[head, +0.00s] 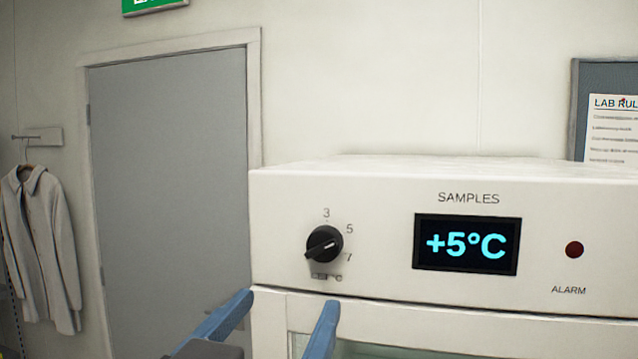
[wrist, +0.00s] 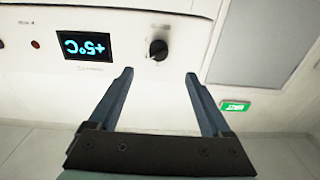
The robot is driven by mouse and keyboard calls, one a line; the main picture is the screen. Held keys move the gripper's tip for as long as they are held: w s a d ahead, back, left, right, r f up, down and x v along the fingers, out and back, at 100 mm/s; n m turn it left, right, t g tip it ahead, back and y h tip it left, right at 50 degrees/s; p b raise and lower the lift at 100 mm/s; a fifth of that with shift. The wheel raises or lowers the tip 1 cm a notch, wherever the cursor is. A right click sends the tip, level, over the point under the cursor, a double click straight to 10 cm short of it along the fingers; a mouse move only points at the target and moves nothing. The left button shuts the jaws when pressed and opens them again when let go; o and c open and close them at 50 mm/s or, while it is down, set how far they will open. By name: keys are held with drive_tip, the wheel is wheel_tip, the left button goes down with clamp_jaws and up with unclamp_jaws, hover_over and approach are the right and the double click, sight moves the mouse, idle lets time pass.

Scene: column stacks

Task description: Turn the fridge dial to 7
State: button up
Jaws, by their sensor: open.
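The fridge dial (head: 324,244) is a round black knob with a raised grip on the fridge's white front panel. In the wrist view (wrist: 159,73) the dial (wrist: 158,49) lies just beyond the gap between the fingertips, apparently untouched.
The lit display (head: 466,245) right of the dial reads +5°C, under the word SAMPLES. A dark red alarm light (head: 574,250) is further right. The fridge door (head: 450,322) lies below the panel. A grey door (head: 170,180) and a hanging coat (head: 42,245) are left.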

sight(319, 253)
drive_tip(key=shift+g, duration=0.3)
drive_tip(key=p+x, duration=0.2)
drive_tip(key=x, duration=0.2)
drive_tip(key=p+x, duration=0.2)
drive_tip(key=x, duration=0.2)
drive_tip(key=r+p+x, duration=0.1)
drive_tip(key=p+x, duration=0.1)
drive_tip(key=x, duration=0.2)
drive_tip(key=shift+w+d+r, duration=0.1)
drive_tip(key=shift+w+d, duration=0.1)
drive_tip(key=shift+w, duration=0.1)
clamp_jaws()
